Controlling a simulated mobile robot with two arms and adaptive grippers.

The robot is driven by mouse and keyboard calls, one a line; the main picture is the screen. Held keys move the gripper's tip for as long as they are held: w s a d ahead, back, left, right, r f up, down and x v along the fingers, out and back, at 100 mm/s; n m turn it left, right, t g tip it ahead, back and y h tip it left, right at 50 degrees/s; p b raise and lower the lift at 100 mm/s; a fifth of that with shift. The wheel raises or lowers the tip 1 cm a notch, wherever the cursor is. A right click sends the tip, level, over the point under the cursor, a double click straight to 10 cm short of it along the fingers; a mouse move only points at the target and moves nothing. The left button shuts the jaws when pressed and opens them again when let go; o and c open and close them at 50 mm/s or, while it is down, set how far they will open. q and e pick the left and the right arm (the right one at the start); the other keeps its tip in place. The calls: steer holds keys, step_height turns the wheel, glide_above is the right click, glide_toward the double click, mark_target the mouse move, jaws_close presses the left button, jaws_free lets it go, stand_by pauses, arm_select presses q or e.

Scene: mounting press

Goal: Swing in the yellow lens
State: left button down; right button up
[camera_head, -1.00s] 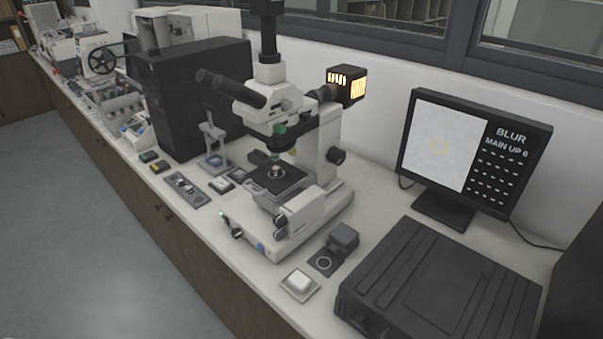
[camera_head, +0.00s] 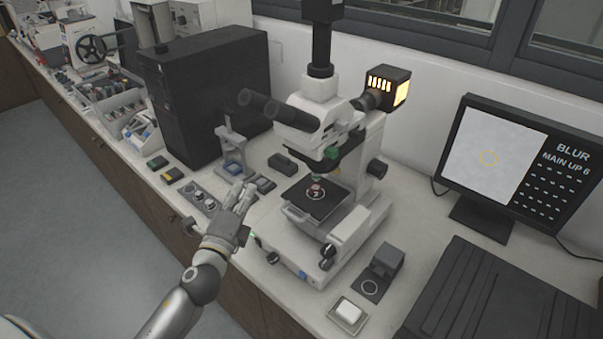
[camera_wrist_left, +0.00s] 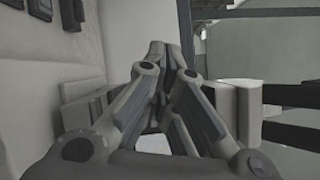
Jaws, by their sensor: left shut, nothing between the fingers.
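A white microscope (camera_head: 345,225) stands on the bench at the middle of the head view. Its black stage (camera_head: 327,205) holds a small round sample (camera_head: 316,193) under the objectives. A green-marked part (camera_head: 331,153) shows at the nosepiece. My left gripper (camera_head: 245,188) is shut and empty, in front of the microscope's left side and apart from the stage. In the left wrist view its fingers (camera_wrist_left: 172,65) come together at the tips. My right gripper is not in view.
A monitor (camera_head: 492,160) at the right reads "BLUR" and "MAIN UP 6". A black computer tower (camera_head: 205,95) stands behind left. A small press stand (camera_head: 232,150) and grey trays (camera_head: 197,197) lie near the gripper. A white block (camera_head: 348,310) sits at the bench's front edge.

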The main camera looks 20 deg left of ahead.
mark_target(301, 187)
arm_select(q)
steer(key=w+d+f+m+g+h+p, duration=0.1)
steer(key=w+d+m+h, duration=0.1)
steer(key=m, duration=0.5)
steer(key=w+d+f+m+g+h, duration=0.1)
steer(key=w+d+m+h, duration=0.2)
steer(key=w+m+h, duration=0.2)
steer(key=w+d+f+m+g+h+p, duration=0.1)
steer(key=w+d+m+h, duration=0.2)
steer(key=m, duration=0.7)
steer(key=shift+w+f+g+h+p, duration=0.1)
steer(key=shift+w+g+h+p, duration=0.25)
steer(key=shift+w, duration=0.9)
steer(key=shift+w+d+f, duration=0.1)
steer(key=shift+w+d, duration=0.3)
steer(key=shift+w, duration=0.2)
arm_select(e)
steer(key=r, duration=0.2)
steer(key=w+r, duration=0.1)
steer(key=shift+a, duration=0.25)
arm_select(q)
steer(key=shift+m, duration=0.3)
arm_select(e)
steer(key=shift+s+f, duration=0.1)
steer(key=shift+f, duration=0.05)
